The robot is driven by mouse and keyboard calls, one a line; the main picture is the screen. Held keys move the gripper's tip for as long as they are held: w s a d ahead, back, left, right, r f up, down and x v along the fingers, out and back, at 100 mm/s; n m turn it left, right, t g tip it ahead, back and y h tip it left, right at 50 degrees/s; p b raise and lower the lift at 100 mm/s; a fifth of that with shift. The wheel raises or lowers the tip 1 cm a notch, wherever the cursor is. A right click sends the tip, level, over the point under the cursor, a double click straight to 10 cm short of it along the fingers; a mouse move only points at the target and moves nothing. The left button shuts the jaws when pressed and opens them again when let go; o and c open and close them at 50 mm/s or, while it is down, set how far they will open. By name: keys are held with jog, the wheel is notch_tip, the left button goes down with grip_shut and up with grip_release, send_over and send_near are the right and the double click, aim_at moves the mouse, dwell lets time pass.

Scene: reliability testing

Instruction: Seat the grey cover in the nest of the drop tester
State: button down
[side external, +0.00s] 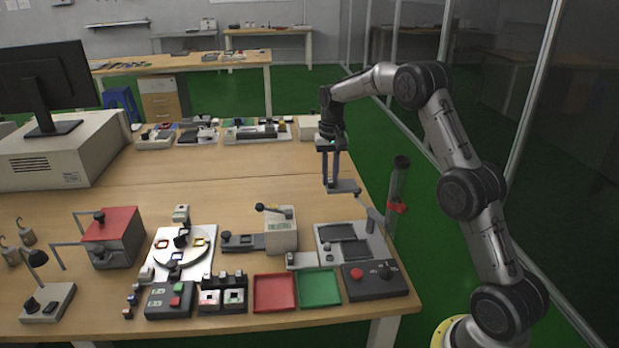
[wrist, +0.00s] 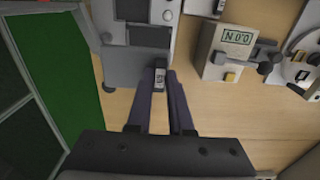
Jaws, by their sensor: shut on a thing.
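My gripper (wrist: 160,78) is shut on a small dark grey piece with a light patch, which I take to be the grey cover (wrist: 159,82). In the side view my gripper (side external: 331,184) points straight down with its fingertips above the table; the cover is too small there to make out. A grey panel with two dark recesses (side external: 322,235) lies in front; I cannot tell which recess is the nest.
An upright clear tube with a red collar (side external: 397,208) stands at the table's right edge. A beige instrument with a lever (side external: 282,232) is left of the panel. Red (side external: 274,307) and green (side external: 319,302) trays lie in front.

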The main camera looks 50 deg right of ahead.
jog(key=f, duration=1.5)
jog(key=shift+w+a, duration=0.1)
jog(key=shift+a, duration=0.1)
jog(key=shift+f, duration=0.55)
dwell(1.5)
jog(key=c, duration=0.7)
grip_release()
jog(key=shift+c, duration=0.2)
jog(key=shift+r, duration=0.15)
jog(key=shift+r, duration=2.9)
